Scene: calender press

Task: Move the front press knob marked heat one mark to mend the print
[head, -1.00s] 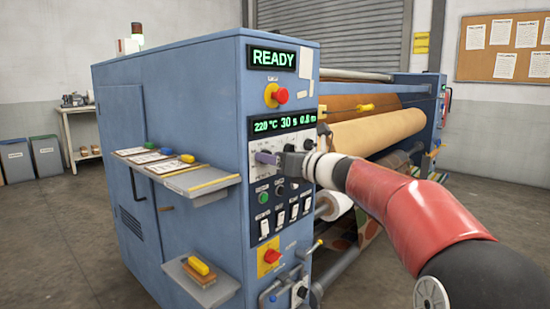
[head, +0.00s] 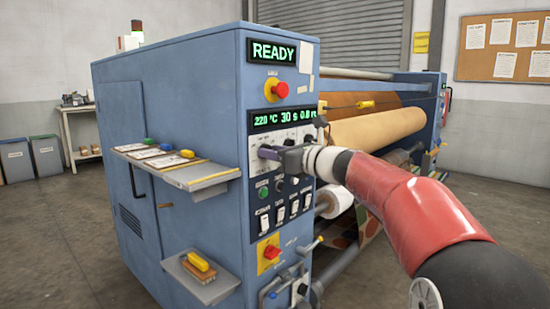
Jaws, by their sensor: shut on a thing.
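The blue calender press (head: 180,150) stands in the middle of the head view. Its front panel has a green display (head: 283,118) reading 220 °C, 30 s and a third value starting 0.8. Below it is a pale knob panel (head: 256,138). My gripper (head: 268,153) reaches in from the right and is shut at the panel's left knob, below the 220 °C reading. The knob, its pointer and its marks are mostly hidden by the fingers; the small lettering is too blurred to read. A READY sign (head: 273,52) glows green above.
A red stop button (head: 280,90) sits above the display. Rocker switches (head: 280,213) and a red knob on a yellow plate (head: 270,252) lie below. Side shelves (head: 212,178) jut out at left. A tan roll (head: 375,135) lies behind my arm.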

